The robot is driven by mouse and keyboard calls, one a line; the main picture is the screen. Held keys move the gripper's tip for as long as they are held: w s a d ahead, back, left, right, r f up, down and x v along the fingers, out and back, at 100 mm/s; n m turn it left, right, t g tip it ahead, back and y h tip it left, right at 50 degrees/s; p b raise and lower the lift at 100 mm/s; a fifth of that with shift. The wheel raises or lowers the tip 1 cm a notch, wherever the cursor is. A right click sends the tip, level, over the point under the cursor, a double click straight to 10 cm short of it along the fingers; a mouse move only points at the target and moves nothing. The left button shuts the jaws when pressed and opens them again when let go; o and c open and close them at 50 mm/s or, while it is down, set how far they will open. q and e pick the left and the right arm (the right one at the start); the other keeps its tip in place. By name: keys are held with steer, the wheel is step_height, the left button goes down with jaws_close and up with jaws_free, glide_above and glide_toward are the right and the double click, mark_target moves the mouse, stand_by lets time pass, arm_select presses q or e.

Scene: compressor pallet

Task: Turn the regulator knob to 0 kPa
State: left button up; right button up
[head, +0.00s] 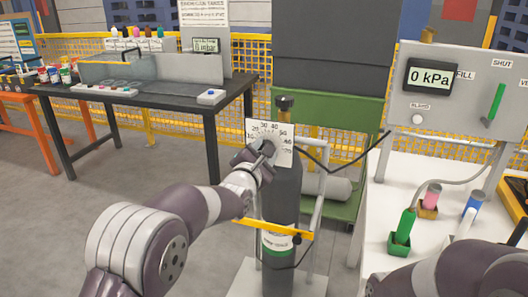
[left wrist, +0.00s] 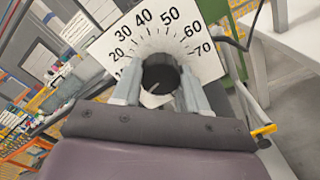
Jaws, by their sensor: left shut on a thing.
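The regulator knob (left wrist: 160,74) is dark and round, in front of a white dial plate (head: 283,132) mounted by the neck of a dark gas cylinder (head: 280,205). The plate also shows in the left wrist view (left wrist: 205,62), with numbers from about 10 up to 70 visible around the knob. My left gripper (head: 264,152) is shut on the knob, its fingers on either side of it in the left wrist view (left wrist: 158,92). The fingers hide the plate's lower part. I cannot tell clearly where the knob points. My right gripper is out of view.
A grey panel (head: 405,122) at right has a display (head: 432,77) reading "0 kPa" and a green lever (head: 496,101). Small coloured bottles stand on the white table (head: 375,225). A yellow strap (head: 272,229) and grey frame surround the cylinder. A dark hose runs right of the dial.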

arm_select(q)
steer(key=shift+a, duration=0.1)
steer(key=o, duration=1.1)
steer(key=shift+c, duration=0.2)
steer(key=v, duration=1.2)
steer(key=shift+s, duration=0.35)
steer(key=shift+a, duration=0.1)
